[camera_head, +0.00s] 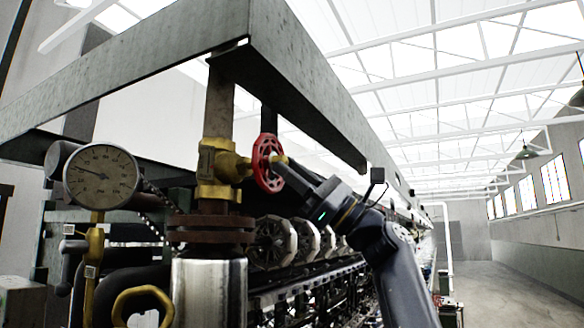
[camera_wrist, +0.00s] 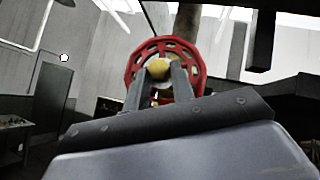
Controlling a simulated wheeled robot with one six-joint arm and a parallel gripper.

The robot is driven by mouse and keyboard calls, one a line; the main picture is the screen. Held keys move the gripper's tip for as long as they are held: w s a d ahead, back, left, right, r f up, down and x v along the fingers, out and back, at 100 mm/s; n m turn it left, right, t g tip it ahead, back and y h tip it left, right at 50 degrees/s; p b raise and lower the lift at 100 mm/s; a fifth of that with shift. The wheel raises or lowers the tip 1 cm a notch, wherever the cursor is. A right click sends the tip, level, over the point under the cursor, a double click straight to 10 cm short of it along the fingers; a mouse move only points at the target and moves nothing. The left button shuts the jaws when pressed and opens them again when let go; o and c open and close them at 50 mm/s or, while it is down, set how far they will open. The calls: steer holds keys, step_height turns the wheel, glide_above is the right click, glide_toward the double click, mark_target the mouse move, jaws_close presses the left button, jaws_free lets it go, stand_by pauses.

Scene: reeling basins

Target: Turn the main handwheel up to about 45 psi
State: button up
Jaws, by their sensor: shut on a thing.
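The red main handwheel (camera_head: 265,180) stands on edge on a yellow brass valve (camera_head: 216,170), joined to a vertical pipe. My gripper (camera_head: 284,166) reaches it from the right, with its fingertips at the wheel's centre. In the wrist view, the handwheel (camera_wrist: 197,68) faces me, and my gripper (camera_wrist: 158,76) is shut on its yellow hub. The fingers hide the wheel's lower middle. A round pressure gauge (camera_head: 102,178) is at the left of the head view. Its needle points left and slightly up; the numbers are too small to read surely.
A grey metal beam frame (camera_head: 310,85) passes just above the handwheel. A rusty flange (camera_head: 210,228) and a shiny cylinder (camera_head: 209,285) are below the valve. A row of reels (camera_head: 272,242) runs behind my arm. Open floor (camera_head: 520,280) lies to the right.

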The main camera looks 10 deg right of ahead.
stand_by(0.3)
steer(key=o, duration=1)
steer(key=b+v, duration=0.5)
steer(key=v, duration=0.5)
steer(key=shift+d+f, duration=0.2)
steer(key=shift+d, duration=0.15)
